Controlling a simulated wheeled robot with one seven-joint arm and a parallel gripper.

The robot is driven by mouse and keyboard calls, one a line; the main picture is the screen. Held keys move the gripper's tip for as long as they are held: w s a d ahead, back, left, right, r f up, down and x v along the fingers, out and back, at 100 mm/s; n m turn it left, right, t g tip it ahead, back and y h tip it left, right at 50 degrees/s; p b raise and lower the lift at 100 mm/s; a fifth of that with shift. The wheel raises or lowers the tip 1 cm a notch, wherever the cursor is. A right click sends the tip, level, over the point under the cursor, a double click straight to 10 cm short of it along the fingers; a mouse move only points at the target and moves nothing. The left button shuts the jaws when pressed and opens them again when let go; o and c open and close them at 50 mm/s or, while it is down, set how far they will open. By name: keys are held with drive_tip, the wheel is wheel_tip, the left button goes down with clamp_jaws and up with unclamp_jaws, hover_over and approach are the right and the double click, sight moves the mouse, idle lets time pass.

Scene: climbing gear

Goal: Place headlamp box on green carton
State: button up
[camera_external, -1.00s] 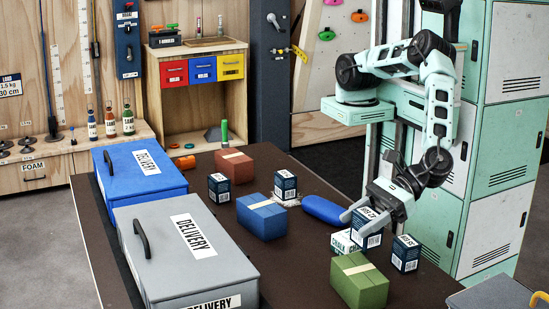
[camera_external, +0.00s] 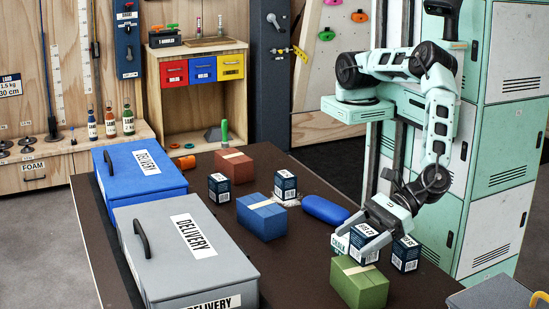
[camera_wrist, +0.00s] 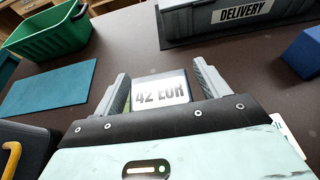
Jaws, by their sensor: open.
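A dark blue box with a white "42 EUR" label, apparently the headlamp box (camera_external: 362,249), sits between my fingers; its product name is not readable. In the wrist view this box (camera_wrist: 161,92) shows its labelled top, one finger on each side. My gripper (camera_external: 358,239) is open around it, pointing down; it also shows in the wrist view (camera_wrist: 160,71). The green carton (camera_external: 358,286), with a pale tape strip, stands just in front of the box in the external view. The box's underside is hidden, so I cannot tell what it rests on.
A blue pouch (camera_external: 324,209) and blue carton (camera_external: 262,217) lie farther left. A grey delivery box (camera_external: 185,250) fills the table's left side.

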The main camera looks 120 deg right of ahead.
sight(367, 229)
drive_tip(key=shift+r, duration=0.1)
drive_tip(key=shift+s+r, duration=0.1)
drive_tip(key=shift+r, duration=0.1)
drive_tip(key=shift+p+v, duration=1)
drive_tip(key=shift+v, duration=0.95)
drive_tip(key=shift+f, duration=0.1)
